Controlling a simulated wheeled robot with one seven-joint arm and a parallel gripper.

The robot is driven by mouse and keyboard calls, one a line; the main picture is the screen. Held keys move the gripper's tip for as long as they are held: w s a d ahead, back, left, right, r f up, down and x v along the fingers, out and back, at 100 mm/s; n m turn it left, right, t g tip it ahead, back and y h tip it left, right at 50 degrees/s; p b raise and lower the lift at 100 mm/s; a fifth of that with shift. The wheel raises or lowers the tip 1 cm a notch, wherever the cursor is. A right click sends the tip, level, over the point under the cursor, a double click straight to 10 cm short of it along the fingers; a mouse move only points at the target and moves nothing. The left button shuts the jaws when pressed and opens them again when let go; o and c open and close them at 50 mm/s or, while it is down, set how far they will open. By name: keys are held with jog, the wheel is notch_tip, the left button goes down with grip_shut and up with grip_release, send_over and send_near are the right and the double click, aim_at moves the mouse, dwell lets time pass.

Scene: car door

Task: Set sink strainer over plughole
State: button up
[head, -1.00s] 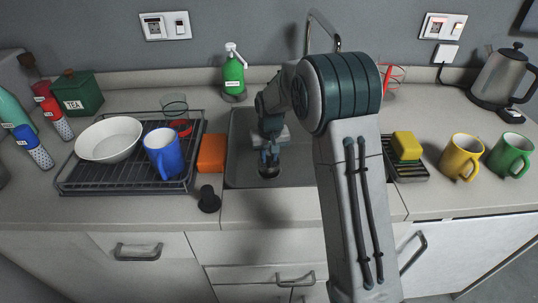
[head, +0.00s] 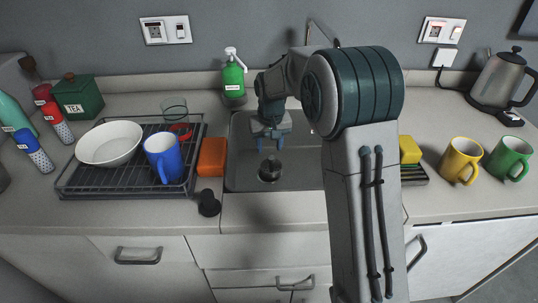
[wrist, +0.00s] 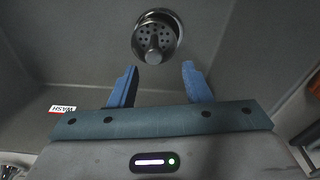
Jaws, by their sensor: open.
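The sink strainer (wrist: 153,42) is a round metal disc with small holes and an upright central knob. The strainer also shows in the head view (head: 270,171), small and dark. My gripper (head: 270,148) is above the sink floor, a little behind the strainer in the head view. In the wrist view my gripper (wrist: 159,70) has its two blue fingers apart with nothing between them, clear of the knob.
The sink basin (head: 243,178) is otherwise clear. An orange sponge (head: 212,157) and a black stopper-like piece (head: 209,203) sit left of it. A drying rack (head: 88,187) holds a bowl and a blue mug. A green soap bottle (head: 233,75) stands behind.

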notch_tip(320, 180, up, 6)
jog(key=f, duration=0.1)
jog(key=s+d+r+m, duration=0.1)
jog(key=s+d+r, duration=0.25)
jog(key=s, duration=0.45)
jog(key=s+d+r, duration=0.2)
jog(key=s+d, duration=0.2)
jog(key=s, duration=0.3)
jog(key=s+d+f+m+t, duration=0.1)
jog(key=s+d, duration=0.3)
jog(key=s, duration=1.1)
jog(key=shift+s+d+f, duration=0.2)
jog(key=shift+s+f, duration=0.1)
jog(key=shift+f, duration=0.4)
